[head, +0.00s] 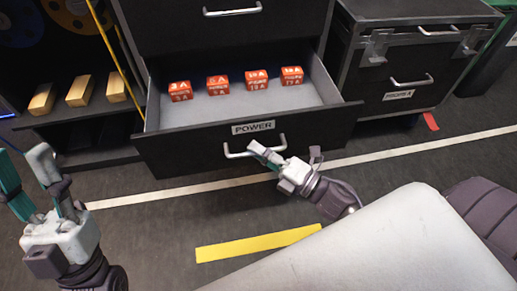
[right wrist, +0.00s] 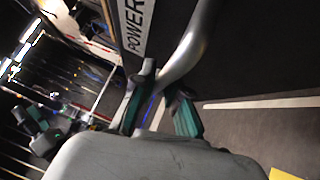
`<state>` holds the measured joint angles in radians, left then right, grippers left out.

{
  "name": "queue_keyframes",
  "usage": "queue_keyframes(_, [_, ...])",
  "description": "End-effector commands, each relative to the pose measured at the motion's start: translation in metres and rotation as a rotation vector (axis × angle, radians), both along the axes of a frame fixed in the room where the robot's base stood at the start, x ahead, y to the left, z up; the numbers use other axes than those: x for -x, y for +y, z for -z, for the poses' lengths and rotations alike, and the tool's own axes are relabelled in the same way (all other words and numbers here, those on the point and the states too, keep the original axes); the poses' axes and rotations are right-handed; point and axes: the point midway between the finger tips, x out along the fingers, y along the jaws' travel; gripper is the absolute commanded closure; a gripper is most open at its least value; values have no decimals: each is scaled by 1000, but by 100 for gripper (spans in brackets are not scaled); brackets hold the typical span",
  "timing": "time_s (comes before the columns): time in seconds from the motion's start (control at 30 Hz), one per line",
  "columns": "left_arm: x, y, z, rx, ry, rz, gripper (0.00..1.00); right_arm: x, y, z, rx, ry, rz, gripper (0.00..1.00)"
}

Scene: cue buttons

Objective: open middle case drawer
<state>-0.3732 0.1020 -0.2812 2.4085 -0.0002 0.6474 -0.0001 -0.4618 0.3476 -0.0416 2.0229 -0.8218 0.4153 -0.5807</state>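The middle case drawer labelled POWER (head: 253,127) is pulled out, its grey inside showing with several red boxes (head: 218,85) in a row. Its silver handle (head: 236,153) is on the front and also shows in the right wrist view (right wrist: 193,40). My right gripper (head: 264,154) is at the handle's right part, its fingers close together around the bar. In the right wrist view the bar runs down to the teal-padded fingers (right wrist: 165,103); the exact contact is partly hidden. My left gripper (head: 30,186) is open and empty, low at the left.
Above the open drawer is a closed one with a handle (head: 233,11). A black case (head: 404,90) with latches stands at the right. A shelf at the left holds gold bars (head: 80,91). The floor in front is clear, with a yellow strip (head: 258,243).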

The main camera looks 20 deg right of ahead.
Motion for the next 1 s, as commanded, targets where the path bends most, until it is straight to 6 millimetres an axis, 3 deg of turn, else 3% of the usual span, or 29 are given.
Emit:
queue_keyframes(0.03, [0, 0, 0, 0, -1, 0, 60, 0, 0, 0, 1, 1, 0, 76])
queue_keyframes(0.1, [0, 0, 0, 0, -1, 0, 60, 0, 0, 0, 1, 1, 0, 64])
queue_keyframes(0.13, [0, 0, 0, 0, -1, 0, 60, 0, 0, 0, 1, 1, 0, 63])
queue_keyframes(0.5, [0, 0, 1, 0, 2, 2, 60, 5, -3, 1, -1, 3, 0, 63])
queue_keyframes(1.0, [0, 0, 0, 0, 0, 1, 60, 84, -53, 15, 0, 4, 2, 63])
